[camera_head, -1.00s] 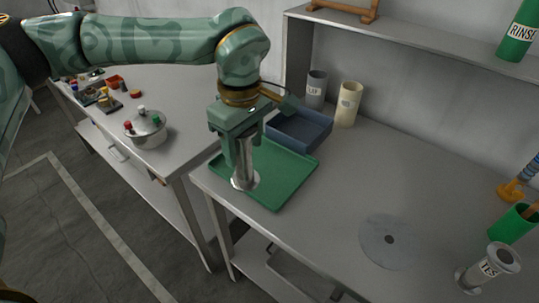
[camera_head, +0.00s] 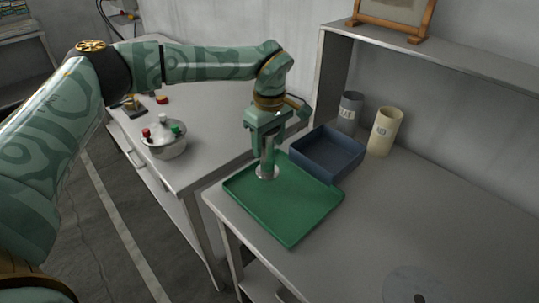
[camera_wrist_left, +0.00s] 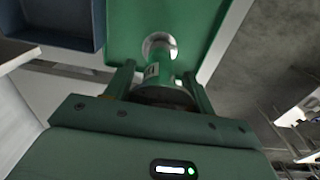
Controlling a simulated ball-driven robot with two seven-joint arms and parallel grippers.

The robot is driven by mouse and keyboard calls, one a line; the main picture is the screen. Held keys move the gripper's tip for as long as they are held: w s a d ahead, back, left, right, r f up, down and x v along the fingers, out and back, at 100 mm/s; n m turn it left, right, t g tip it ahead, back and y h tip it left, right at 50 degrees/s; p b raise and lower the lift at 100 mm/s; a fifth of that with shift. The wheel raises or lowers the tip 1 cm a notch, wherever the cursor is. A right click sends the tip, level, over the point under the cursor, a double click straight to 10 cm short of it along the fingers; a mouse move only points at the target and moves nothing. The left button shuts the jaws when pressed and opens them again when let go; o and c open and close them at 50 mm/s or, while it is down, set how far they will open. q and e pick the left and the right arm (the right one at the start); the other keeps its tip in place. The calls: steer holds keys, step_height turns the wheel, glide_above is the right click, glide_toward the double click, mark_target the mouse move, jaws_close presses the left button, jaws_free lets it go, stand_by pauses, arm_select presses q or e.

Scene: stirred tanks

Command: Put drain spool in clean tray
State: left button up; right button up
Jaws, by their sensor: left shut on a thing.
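The drain spool (camera_head: 267,167) is a grey metal tube with a round flange at its lower end. My left gripper (camera_head: 266,140) is shut on its upper part and holds it upright over the green tray (camera_head: 305,222), near the tray's far left part. I cannot tell whether the flange touches the tray floor. In the left wrist view the spool (camera_wrist_left: 161,50) stands between the fingers of the gripper (camera_wrist_left: 160,76), with the green tray (camera_wrist_left: 205,18) around its flange. My right gripper is not in view.
A blue-grey bin (camera_head: 328,154) stands directly behind the tray. A grey cylinder (camera_head: 349,111) and a cream cylinder (camera_head: 384,131) stand behind it, below a shelf (camera_head: 450,63). A pot (camera_head: 165,142) sits on the left table. The bench right of the tray is mostly clear, with a grey disc (camera_head: 410,287).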

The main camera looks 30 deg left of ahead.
mark_target(268, 150)
arm_select(q)
steer(key=shift+w+a+f, duration=0.2)
steer(key=shift+w+f, duration=0.05)
steer(key=shift+f, duration=0.25)
steer(key=f, duration=0.1)
steer(key=f+b, duration=0.1)
steer(key=f, duration=0.1)
steer(key=shift+w+a+f, duration=0.1)
steer(key=shift+w+f, duration=0.1)
steer(key=shift+f, duration=0.1)
steer(key=shift+r, duration=0.15)
steer(key=o, duration=1.2)
steer(key=shift+r, duration=0.2)
step_height(268, 150, up, 12)
steer(key=p, duration=0.2)
steer(key=shift+s+f+p, duration=0.1)
steer(key=shift+f+p, duration=0.1)
steer(key=shift+p, duration=0.1)
